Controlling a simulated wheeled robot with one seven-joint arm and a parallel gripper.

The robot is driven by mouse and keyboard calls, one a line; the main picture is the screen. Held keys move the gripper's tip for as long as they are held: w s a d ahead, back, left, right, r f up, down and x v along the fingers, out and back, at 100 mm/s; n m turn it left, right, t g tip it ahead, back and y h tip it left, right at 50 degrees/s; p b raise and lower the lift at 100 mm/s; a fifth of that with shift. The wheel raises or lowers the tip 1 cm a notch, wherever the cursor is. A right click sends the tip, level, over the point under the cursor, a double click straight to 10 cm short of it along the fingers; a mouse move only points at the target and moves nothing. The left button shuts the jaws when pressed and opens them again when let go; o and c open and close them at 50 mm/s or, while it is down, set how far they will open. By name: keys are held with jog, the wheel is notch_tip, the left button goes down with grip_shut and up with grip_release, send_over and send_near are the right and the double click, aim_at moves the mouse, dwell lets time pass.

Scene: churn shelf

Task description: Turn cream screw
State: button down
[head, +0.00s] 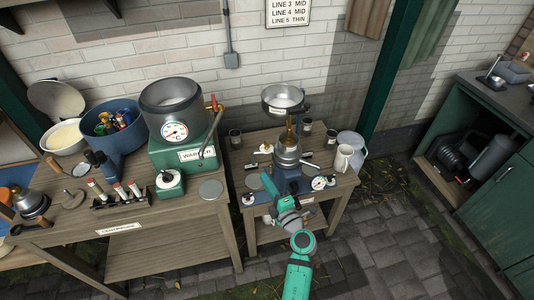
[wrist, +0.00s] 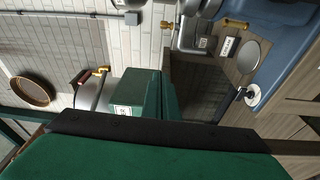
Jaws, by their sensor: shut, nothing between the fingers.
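The cream separator (head: 287,158) stands on the small wooden table at centre right in the head view, with a blue base, grey metal bowls and a brass part above. In the wrist view, grey metal parts (wrist: 192,35) with small labels and brass fittings (wrist: 167,25) show at the top, probably the separator's. I cannot pick out the cream screw with certainty in either view. My gripper (wrist: 160,95) is shut and empty; its dark green fingers point up the wrist view, below the metal parts. In the head view it is low in front of the separator, its fingertips hard to make out.
The green warmer (head: 183,152) stands on the left table beside a blue tub (head: 97,122). A white jug (head: 344,158), small jars and a dial (head: 319,183) crowd the separator's table. A green cabinet (head: 490,200) stands right; paved floor lies clear between.

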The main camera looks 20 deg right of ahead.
aim_at(267, 146)
jog(key=w+d, duration=0.1)
jog(key=w, duration=0.3)
jog(key=w+d, duration=0.2)
jog(key=w, duration=0.2)
jog(key=w+d, duration=0.1)
jog(key=w, duration=0.4)
jog(key=shift+d+r, duration=0.15)
